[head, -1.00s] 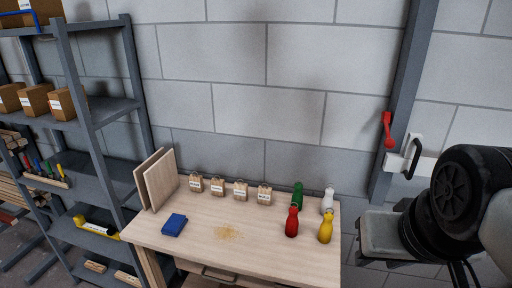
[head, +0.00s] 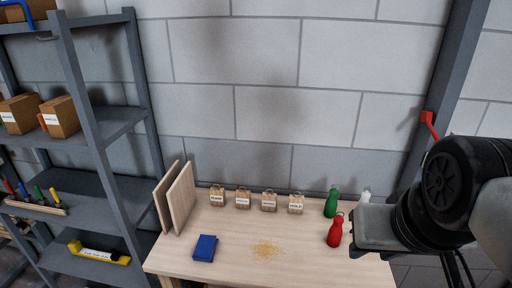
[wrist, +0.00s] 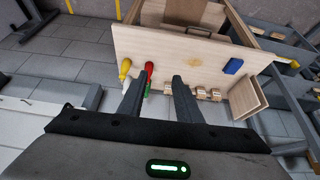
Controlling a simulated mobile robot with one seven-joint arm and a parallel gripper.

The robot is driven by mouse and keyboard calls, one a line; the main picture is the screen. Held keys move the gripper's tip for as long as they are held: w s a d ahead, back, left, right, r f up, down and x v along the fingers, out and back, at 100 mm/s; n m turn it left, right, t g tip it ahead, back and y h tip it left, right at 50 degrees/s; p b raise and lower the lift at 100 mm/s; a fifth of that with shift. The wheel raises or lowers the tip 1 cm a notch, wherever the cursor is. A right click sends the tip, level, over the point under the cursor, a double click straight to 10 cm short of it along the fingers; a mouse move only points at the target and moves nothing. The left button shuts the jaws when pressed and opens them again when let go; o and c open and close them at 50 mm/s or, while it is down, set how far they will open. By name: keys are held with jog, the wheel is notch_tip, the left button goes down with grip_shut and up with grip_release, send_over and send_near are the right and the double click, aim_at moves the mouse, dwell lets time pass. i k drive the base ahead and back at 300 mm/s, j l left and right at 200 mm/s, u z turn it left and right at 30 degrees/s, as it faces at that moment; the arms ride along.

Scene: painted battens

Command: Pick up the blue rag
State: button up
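The blue rag (head: 205,248) lies folded on the left part of the wooden table (head: 225,264), in front of two upright boards. It also shows in the wrist view (wrist: 233,66) on the tabletop, right of centre. My gripper (wrist: 158,82) shows in the wrist view with its two dark fingers apart and nothing between them. It is away from the rag, off toward the end of the table with the bottles. In the head view my arm is at the right, and the fingers are not visible there.
Two boards (head: 176,198) stand behind the rag. Several tagged wooden blocks (head: 243,198) line the back of the table. A small pile of sawdust (head: 266,250) lies right of the rag. Green (head: 331,202) and red (head: 335,231) bottles stand at the right. A grey shelf (head: 95,130) stands left.

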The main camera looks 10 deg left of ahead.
aim_at(205, 251)
jog(key=j, duration=0.65)
jog(key=i+j, duration=0.15)
jog(key=j, duration=1.2)
jog(key=i, duration=0.05)
